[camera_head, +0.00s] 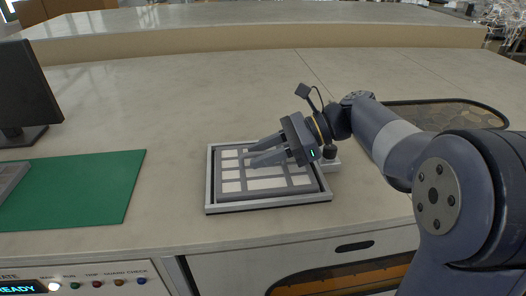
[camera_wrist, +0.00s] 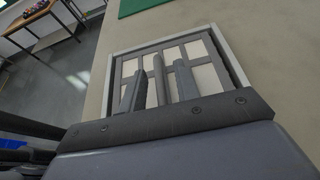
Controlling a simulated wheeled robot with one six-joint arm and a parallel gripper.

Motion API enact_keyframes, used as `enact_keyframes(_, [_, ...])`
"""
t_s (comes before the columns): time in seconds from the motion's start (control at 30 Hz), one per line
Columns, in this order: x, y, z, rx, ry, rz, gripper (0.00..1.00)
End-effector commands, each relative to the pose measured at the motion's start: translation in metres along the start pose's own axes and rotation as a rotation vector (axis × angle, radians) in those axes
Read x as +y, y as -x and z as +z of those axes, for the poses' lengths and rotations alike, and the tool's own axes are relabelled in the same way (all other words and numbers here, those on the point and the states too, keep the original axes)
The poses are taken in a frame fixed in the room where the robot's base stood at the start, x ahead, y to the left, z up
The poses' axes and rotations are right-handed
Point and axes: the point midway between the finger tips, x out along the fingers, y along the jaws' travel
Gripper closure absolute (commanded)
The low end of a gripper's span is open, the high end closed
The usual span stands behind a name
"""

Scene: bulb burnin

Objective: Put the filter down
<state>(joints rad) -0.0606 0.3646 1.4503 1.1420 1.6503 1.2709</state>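The filter (camera_head: 236,186) is a grey frame with a grid of white panels. It lies flat inside a shallow tray with a light grey rim (camera_head: 209,180), and its grid also shows in the wrist view (camera_wrist: 204,73). My gripper (camera_head: 258,151) is over the filter, its two fingers pointing left and apart. In the wrist view my gripper (camera_wrist: 159,88) has a narrow grey bar (camera_wrist: 159,75) between its fingers, with a visible gap on each side. I cannot tell whether the fingertips touch the filter. My gripper hides part of the filter's right side.
A green mat (camera_head: 95,185) and a dark monitor (camera_head: 22,90) are at the left of the counter. A dark mesh-like panel (camera_head: 445,113) lies at the right behind my arm. The counter (camera_head: 170,100) behind the tray is clear. Buttons line the front panel at lower left.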

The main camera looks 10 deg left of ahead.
Motion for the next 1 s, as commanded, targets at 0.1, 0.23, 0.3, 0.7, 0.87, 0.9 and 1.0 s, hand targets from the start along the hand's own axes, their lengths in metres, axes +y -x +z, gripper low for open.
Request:
enact_keyframes(0.1, [0.000,0.001,0.001,0.000,0.001,0.000,0.70])
enact_keyframes(0.23, [-0.001,0.011,0.003,0.000,0.000,-0.003,0.70])
enact_keyframes(0.3, [-0.001,0.023,0.002,0.001,0.000,-0.005,0.70])
enact_keyframes(0.7, [-0.001,0.104,0.003,0.000,-0.001,-0.003,0.70])
enact_keyframes(0.87, [0.000,0.118,0.003,0.000,0.000,-0.001,0.70])
enact_keyframes(0.9, [0.000,0.120,0.003,0.000,0.000,-0.001,0.70])
enact_keyframes(1.0, [0.000,0.122,0.003,0.000,0.000,0.000,0.70])
